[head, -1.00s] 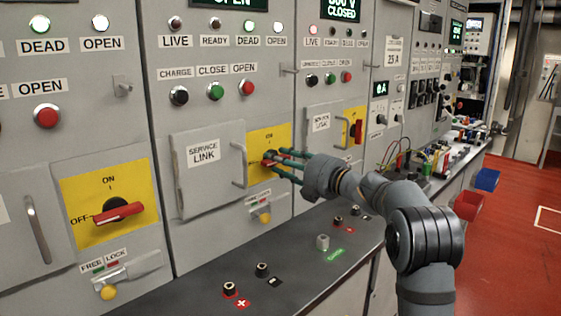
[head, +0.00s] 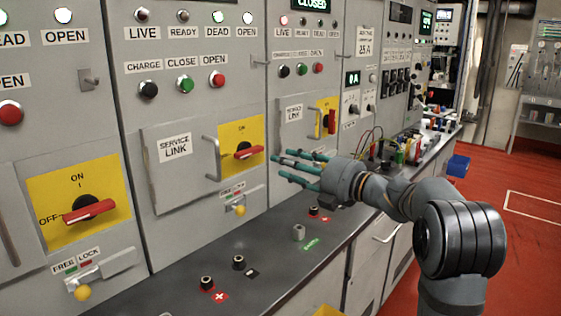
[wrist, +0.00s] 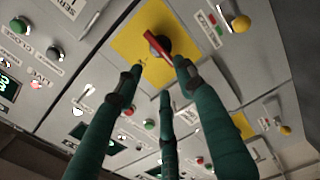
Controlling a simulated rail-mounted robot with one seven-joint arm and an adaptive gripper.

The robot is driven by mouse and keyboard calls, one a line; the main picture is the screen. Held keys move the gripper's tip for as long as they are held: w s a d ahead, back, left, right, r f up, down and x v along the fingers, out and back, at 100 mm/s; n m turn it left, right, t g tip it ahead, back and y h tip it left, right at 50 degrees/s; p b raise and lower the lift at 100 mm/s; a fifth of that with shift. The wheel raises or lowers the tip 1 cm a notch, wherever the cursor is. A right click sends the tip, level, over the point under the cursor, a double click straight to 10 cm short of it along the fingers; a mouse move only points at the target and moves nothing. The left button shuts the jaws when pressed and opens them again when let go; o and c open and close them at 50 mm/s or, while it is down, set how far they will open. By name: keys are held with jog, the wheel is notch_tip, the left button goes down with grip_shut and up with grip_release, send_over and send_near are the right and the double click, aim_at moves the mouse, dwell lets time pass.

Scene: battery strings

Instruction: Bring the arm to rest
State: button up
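My gripper (head: 282,166) has three teal fingers, spread open and empty. Its fingertips are just right of the middle panel's rotary switch, apart from it in the head view. That switch has a red handle (head: 248,152) lying roughly level on a yellow plate (head: 229,134). In the wrist view the red handle (wrist: 157,44) shows beyond and between the fingertips (wrist: 160,80). My arm reaches in from the lower right, above the dark bench ledge.
The ledge (head: 265,262) carries black terminals (head: 238,262) and a grey knob (head: 298,232) below my gripper. Handles stick out from the service link doors (head: 211,158). The left switch (head: 90,211) points to OFF; the right one (head: 331,121) stands upright. Red floor at right is mostly clear.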

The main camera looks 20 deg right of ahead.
aim_at(252, 151)
jog(key=shift+w, duration=0.1)
jog(key=x, duration=1.1)
jog(key=shift+w+a, duration=0.25)
jog(key=shift+w, duration=0.05)
jog(key=v, duration=1.2)
jog(key=shift+m, duration=0.3)
jog(key=x, duration=0.6)
jog(key=p+x, duration=0.1)
jog(key=x, duration=0.5)
jog(key=shift+w+r, duration=0.15)
jog(key=shift+r, duration=0.1)
jog(key=shift+m+p, duration=1)
jog(key=shift+p, duration=0.05)
jog(key=shift+f+m+p, duration=0.25)
jog(key=shift+m+p, duration=0.05)
jog(key=shift+m, duration=0.3)
